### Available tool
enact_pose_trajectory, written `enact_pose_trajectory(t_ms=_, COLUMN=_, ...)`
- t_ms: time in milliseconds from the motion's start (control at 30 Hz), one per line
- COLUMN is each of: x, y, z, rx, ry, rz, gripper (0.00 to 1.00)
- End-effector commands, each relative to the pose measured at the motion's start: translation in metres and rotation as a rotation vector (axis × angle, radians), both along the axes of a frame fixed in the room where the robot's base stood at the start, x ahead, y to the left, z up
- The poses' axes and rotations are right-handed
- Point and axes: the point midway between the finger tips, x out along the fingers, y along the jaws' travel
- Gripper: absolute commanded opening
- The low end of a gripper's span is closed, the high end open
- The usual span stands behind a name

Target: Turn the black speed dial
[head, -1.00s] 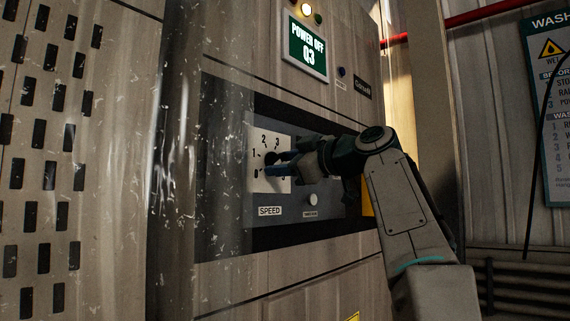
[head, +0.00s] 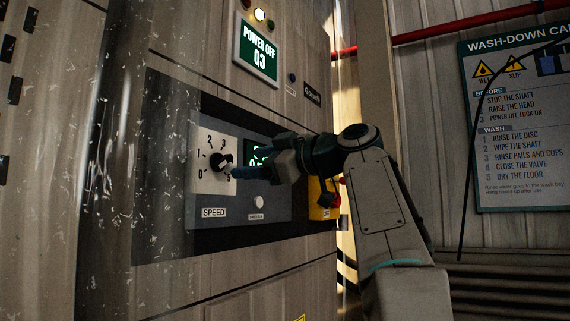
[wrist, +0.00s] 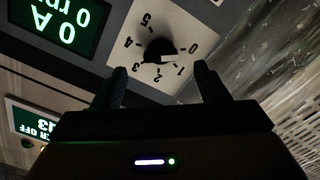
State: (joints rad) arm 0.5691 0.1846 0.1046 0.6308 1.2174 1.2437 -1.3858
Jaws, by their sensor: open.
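The black speed dial (head: 222,161) sits on a white numbered plate (head: 203,182) above the SPEED label. The dial also shows in the wrist view (wrist: 160,50), where its white mark points right, toward the low numbers; I cannot tell the exact setting. My gripper (head: 240,171) comes in from the right with its fingers toward the plate. In the wrist view my gripper (wrist: 161,70) is open, a finger on each side below the dial. The fingers look apart from the dial, with nothing between them.
A green display (wrist: 60,22) reading 0 rpm and 0 A is beside the plate, partly hidden by my gripper in the head view. A small pale button (head: 258,202) is below. A yellow box with a red part (head: 324,200) is right. A POWER OFF Q3 sign (head: 258,51) hangs above.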

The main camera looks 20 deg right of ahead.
Motion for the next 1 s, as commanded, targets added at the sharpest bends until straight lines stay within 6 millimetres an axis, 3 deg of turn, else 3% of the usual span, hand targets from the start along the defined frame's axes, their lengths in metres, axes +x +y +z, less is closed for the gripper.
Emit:
enact_pose_trajectory(t_ms=200, x=-0.032, y=-0.025, z=0.000, rx=-0.001, ry=-0.001, rz=-0.006, gripper=0.67)
enact_pose_trajectory(t_ms=400, x=-0.051, y=-0.038, z=0.000, rx=0.000, ry=0.000, rz=-0.004, gripper=0.67)
enact_pose_trajectory(t_ms=1000, x=-0.057, y=-0.042, z=0.000, rx=-0.001, ry=0.000, rz=-0.001, gripper=0.67)
